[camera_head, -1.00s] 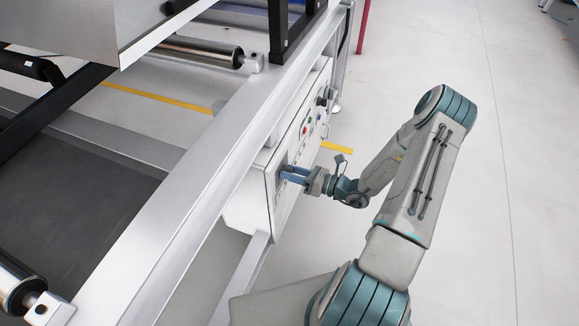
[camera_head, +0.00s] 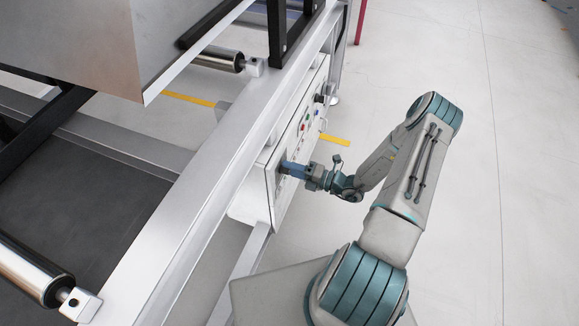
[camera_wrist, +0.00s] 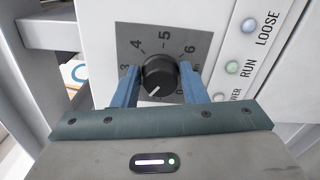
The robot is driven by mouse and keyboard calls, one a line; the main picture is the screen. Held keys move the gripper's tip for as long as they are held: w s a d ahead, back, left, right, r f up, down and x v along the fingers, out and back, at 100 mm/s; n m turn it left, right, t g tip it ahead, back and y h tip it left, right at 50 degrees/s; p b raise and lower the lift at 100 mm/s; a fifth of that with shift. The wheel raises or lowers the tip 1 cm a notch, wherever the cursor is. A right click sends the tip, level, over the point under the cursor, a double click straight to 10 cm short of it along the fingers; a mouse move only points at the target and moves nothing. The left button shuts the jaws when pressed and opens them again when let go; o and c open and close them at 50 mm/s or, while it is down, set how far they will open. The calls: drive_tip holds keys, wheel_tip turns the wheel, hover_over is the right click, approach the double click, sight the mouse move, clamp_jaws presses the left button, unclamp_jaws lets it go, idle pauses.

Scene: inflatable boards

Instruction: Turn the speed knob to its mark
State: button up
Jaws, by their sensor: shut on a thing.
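The speed knob (camera_wrist: 160,76) is a round black knob with a white pointer line, on a grey dial plate (camera_wrist: 143,33) in the wrist view. Its pointer line points to the lower left. The numbers 3, 4, 5 and 6 show around its upper side; the lower scale is partly hidden by my gripper and the knob. My gripper (camera_wrist: 159,70) has its two blue fingers on the knob's left and right sides, shut on it. In the head view my gripper (camera_head: 284,167) is at the near end of the white control panel (camera_head: 275,207), where its fingers hide the knob.
Lights labelled LOOSE (camera_wrist: 249,25) and RUN (camera_wrist: 233,67) sit right of the dial. A silver frame rail (camera_head: 215,175) runs alongside the panel. A metal box (camera_head: 80,45) overhangs at upper left. The floor (camera_head: 510,190) to the right is clear.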

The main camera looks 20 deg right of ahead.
drive_tip(key=shift+w+d+m, duration=0.1)
drive_tip(key=shift+d+m, duration=0.1)
drive_tip(key=shift+m, duration=0.8)
drive_tip(key=o, duration=0.9)
drive_tip(key=shift+o, duration=0.2)
drive_tip(key=shift+a, duration=0.15)
drive_tip(key=p+v, duration=0.1)
drive_tip(key=v, duration=1.3)
